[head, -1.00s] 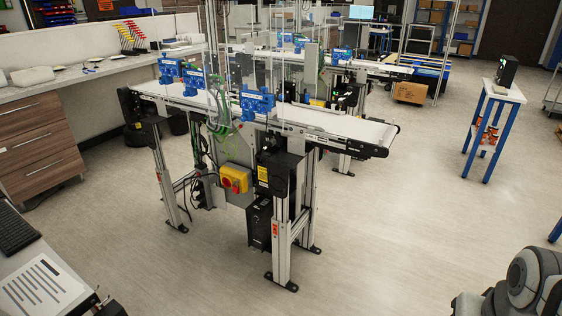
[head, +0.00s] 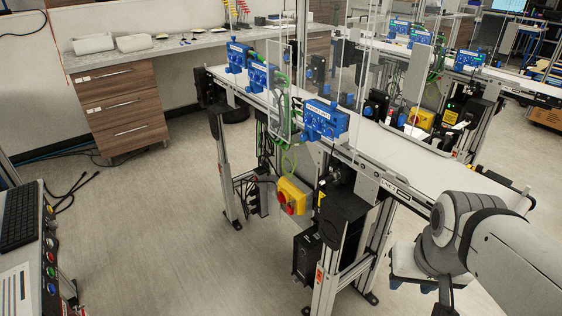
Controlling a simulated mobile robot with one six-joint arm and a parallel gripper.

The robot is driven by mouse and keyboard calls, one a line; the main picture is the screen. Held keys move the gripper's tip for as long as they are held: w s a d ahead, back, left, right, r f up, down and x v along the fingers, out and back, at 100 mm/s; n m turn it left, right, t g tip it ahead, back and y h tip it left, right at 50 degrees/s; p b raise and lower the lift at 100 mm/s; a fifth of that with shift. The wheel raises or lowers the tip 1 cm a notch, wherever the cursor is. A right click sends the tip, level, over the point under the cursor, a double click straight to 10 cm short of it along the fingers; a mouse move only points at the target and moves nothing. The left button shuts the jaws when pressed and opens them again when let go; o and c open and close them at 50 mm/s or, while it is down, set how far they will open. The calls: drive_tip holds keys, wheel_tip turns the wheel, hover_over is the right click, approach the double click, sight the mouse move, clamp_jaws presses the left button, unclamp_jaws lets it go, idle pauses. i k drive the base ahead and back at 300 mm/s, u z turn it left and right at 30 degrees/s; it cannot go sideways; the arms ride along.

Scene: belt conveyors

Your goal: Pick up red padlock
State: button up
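I cannot make out a red padlock for certain in the head view. A yellow switch box (head: 291,196) with red parts on its front hangs on the near conveyor's frame. The red parts are too small to tell a padlock from a knob. My gripper (head: 418,286) is at the lower right, at the end of my grey arm, in front of the near conveyor's right part. It is well to the right of the yellow box and apart from it. Its fingers are too unclear to show whether they are open or shut.
The near belt conveyor (head: 400,152) carries blue units and clear upright panels. A second conveyor (head: 525,87) stands behind it. A wooden drawer cabinet (head: 122,108) is at the left. A control panel (head: 45,258) with buttons is at the lower left. The floor (head: 165,240) between is clear.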

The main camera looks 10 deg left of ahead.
sight(290, 209)
drive_tip(key=u, duration=0.8)
drive_tip(key=i, duration=1.2)
drive_tip(key=u, duration=0.95)
drive_tip(key=k, duration=0.65)
drive_tip(key=u, duration=0.2)
drive_tip(key=i, duration=0.7)
drive_tip(key=z, duration=0.15)
